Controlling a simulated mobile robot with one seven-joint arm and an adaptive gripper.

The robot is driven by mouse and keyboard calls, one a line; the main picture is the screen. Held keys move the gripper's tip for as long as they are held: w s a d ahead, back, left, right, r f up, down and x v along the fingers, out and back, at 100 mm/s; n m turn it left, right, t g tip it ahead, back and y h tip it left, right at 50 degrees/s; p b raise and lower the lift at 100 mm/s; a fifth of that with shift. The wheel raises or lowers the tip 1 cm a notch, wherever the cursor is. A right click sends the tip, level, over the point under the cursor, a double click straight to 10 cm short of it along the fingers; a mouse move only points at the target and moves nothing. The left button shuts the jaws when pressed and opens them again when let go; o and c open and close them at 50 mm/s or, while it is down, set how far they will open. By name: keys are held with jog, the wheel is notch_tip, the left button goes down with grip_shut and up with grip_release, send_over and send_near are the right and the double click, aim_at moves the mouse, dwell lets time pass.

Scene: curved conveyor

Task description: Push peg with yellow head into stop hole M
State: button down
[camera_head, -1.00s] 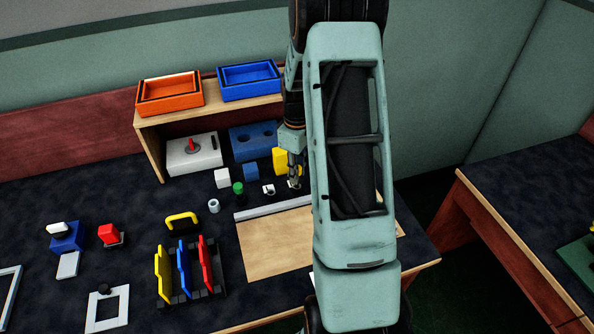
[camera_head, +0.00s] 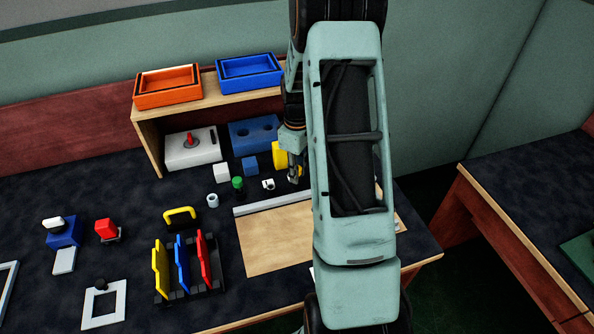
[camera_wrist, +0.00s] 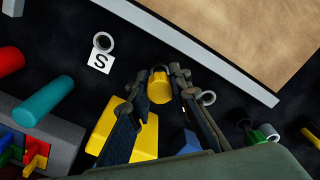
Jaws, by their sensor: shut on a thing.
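In the wrist view my gripper (camera_wrist: 157,80) is shut on the yellow head of the peg (camera_wrist: 159,90), which sits between the two fingertips. The peg's shank is hidden under the head. Another ring (camera_wrist: 103,42) stands left of the gripper beside a white tile marked S (camera_wrist: 101,62). No M label is readable. In the head view my gripper (camera_head: 295,172) is low over the table, partly hidden by my arm, so the peg cannot be made out there.
A yellow block (camera_wrist: 126,136) lies under the left finger, with a blue block (camera_wrist: 187,144) nearby. A grey strip (camera_head: 270,204) edges the tan board (camera_head: 272,240). A blue two-hole block (camera_head: 254,134) stands behind, under the shelf. Red and teal cylinders (camera_wrist: 45,102) lie left.

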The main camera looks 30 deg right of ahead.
jog(key=shift+f, duration=0.2)
jog(key=c, duration=1.7)
grip_release()
jog(key=shift+r, duration=0.15)
notch_tip(320, 180, up, 12)
jog(key=shift+f, duration=0.1)
